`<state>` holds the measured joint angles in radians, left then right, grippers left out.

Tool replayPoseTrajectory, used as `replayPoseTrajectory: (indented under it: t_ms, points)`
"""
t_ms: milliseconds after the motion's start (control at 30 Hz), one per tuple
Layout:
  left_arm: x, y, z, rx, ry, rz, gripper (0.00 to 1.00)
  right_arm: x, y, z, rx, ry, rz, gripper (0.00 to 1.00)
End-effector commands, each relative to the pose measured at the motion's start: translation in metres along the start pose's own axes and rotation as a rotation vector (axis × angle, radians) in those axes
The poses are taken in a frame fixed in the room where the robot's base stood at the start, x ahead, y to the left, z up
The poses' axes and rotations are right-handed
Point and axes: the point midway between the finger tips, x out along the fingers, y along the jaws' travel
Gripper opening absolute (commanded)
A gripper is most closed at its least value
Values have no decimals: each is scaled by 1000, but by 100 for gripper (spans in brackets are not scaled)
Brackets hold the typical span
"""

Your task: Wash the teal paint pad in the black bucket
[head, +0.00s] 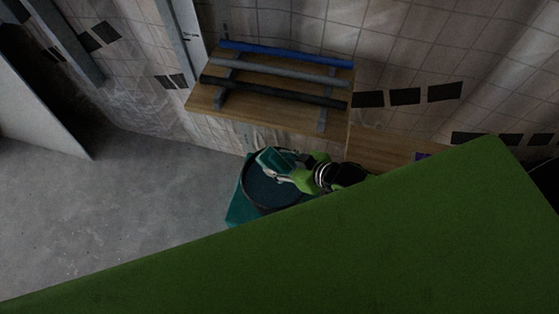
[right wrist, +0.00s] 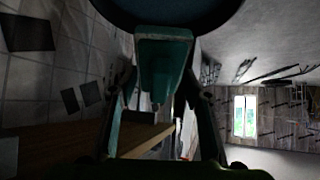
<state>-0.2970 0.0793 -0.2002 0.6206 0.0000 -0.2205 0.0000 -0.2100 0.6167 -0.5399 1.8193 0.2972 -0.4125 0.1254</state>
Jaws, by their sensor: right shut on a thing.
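The black bucket (head: 247,192) stands on a teal base (head: 236,212) near the middle of the head view, with dark blue-teal contents showing inside. My right gripper (head: 284,172) is shut on the teal paint pad (head: 270,158) and holds it over the far part of the bucket's opening. In the right wrist view, the pad (right wrist: 162,55) sits between the two fingers of the gripper (right wrist: 160,85), and the bucket's dark underside or rim (right wrist: 170,10) fills the top. Whether the pad touches the contents cannot be told. My left gripper is not in view.
Behind the bucket, a wooden shelf (head: 205,101) carries a blue bar (head: 290,50), a grey bar (head: 285,69) and a black bar (head: 275,91) on grey supports. A tiled wall (head: 415,45) is behind. The concrete floor (head: 130,220) at left is clear.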

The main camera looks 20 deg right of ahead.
Motion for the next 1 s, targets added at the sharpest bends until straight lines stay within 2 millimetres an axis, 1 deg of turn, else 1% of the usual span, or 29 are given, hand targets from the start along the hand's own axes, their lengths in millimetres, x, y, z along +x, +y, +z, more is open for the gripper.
replayPoseTrajectory:
  t_ms: [33, 400, 467, 800, 1000]
  points:
    - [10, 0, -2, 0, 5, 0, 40, 6, 0, 8, 0, 1, 0, 22]
    - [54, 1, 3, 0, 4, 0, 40, 32, -1, 40, -1, 2, 0, 22]
    - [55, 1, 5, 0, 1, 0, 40, 35, 0, 44, -1, 1, 0, 22]
    - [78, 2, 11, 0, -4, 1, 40, 60, -1, 75, -1, 2, 0, 22]
    - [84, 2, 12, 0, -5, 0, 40, 67, 0, 83, -1, 2, 0, 22]
